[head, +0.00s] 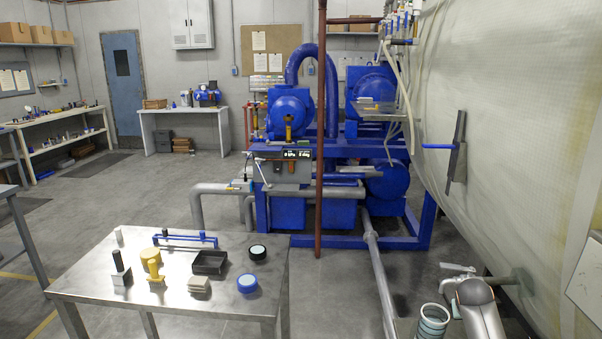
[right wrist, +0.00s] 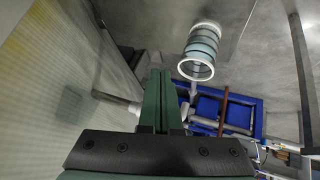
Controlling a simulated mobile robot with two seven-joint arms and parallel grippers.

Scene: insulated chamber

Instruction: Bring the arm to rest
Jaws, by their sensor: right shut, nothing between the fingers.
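My right gripper (right wrist: 161,75) shows in the right wrist view with its two green fingers pressed together and nothing between them. It is raised in free air, with the floor and the blue machine beyond it. In the head view my pale right arm comes in at the bottom right; its fingers cannot be made out there. My left arm and gripper are in neither view.
A banded cylinder with a white rim (head: 433,318) is close beside my right arm; it also shows in the right wrist view (right wrist: 200,52). The pale chamber wall (head: 505,130) with a blue handle (head: 438,146) is at right. A steel table (head: 130,297) with several small items stands at left.

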